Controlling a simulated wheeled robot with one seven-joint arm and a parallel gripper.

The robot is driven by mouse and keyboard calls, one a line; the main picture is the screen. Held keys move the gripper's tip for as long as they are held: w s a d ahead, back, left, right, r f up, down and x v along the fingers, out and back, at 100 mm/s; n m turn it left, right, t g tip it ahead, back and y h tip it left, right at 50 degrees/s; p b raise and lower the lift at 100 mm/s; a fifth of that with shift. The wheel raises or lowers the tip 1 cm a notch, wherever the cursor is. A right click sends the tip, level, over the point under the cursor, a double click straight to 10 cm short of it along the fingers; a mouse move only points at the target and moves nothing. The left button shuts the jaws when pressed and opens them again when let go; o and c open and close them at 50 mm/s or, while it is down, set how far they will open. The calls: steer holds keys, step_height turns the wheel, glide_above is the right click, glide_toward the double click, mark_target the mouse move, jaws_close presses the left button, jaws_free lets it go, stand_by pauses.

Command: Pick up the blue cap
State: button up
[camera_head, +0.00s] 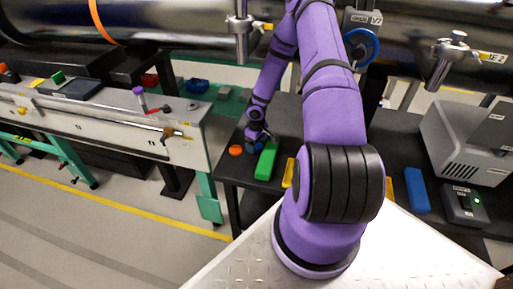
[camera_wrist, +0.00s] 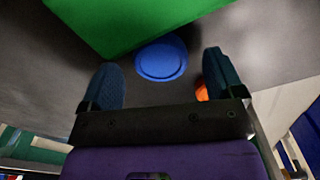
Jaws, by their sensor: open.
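The blue cap (camera_wrist: 162,58) is a round blue disc on the dark table, seen in the wrist view beside a green block (camera_wrist: 125,22). My gripper (camera_wrist: 164,75) is open, with one finger to each side of the cap in the picture. Nothing is held, and I cannot tell the exact gap to the cap. In the head view my gripper (camera_head: 255,142) is low over the dark table, left of the green block (camera_head: 266,160). I cannot make out the cap apart from the gripper there.
An orange cap (camera_head: 235,150) lies left of my gripper and shows by the right finger in the wrist view (camera_wrist: 202,93). A yellow item (camera_head: 288,172) is right of the green block. A blue block (camera_head: 416,190) and a grey box (camera_head: 465,204) stand farther right.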

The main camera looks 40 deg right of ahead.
mark_target(257, 146)
steer(key=shift+f, duration=0.55)
steer(key=c, duration=1)
steer(key=shift+r, duration=0.15)
step_height(257, 146, up, 10)
